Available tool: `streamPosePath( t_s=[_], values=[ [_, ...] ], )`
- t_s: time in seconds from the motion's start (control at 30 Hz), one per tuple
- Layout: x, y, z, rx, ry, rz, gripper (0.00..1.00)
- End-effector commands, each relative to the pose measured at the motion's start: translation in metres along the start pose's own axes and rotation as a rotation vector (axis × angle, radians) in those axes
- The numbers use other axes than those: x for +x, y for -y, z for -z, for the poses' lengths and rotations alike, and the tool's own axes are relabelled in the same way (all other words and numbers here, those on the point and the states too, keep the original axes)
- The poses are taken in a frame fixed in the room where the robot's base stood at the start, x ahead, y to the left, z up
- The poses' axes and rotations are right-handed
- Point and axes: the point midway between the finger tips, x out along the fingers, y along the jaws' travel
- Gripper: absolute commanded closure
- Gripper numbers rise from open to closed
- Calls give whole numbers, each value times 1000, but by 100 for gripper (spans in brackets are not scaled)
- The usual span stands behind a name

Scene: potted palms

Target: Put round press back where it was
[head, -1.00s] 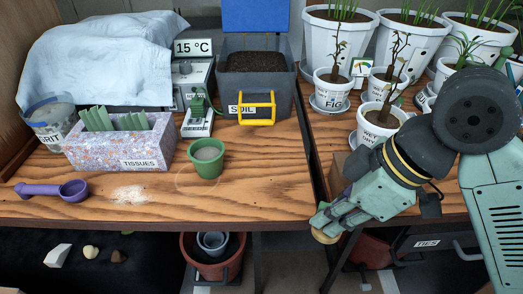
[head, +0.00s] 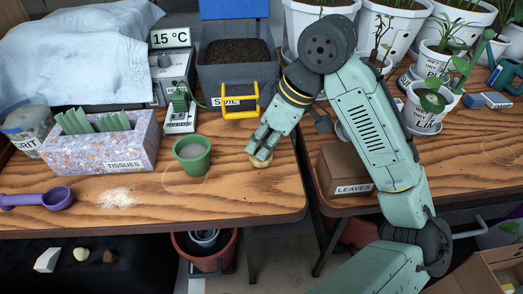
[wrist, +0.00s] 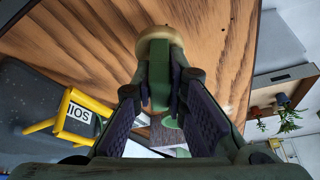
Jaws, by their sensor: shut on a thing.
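My gripper (head: 262,150) is shut on the round press, over the front right part of the left table. The press has a pale wooden disc (head: 261,163) and a green handle (wrist: 160,75). In the wrist view the handle sits between my fingers (wrist: 163,88), with the disc (wrist: 160,38) beyond them. I cannot tell whether the disc touches the tabletop. A faint round outline (head: 198,187) shows on the wood by the green pot (head: 192,154), left of the press. My fingers hide part of the press in the head view.
The tissue box (head: 100,150), purple scoop (head: 50,197) and spilled grains (head: 112,198) are to the left. A leaves box (head: 345,168) stands right, across a gap. Wood between pot and gripper is clear.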

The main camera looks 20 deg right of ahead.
Motion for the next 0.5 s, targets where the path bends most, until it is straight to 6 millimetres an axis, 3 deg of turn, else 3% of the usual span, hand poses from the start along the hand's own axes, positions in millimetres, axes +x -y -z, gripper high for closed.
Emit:
streamPosePath(
  t_s=[0.33,0.5],
  values=[
    [32,-2,-13,1,0,1,100],
    [33,-2,-13,0,0,-1,100]
  ],
)
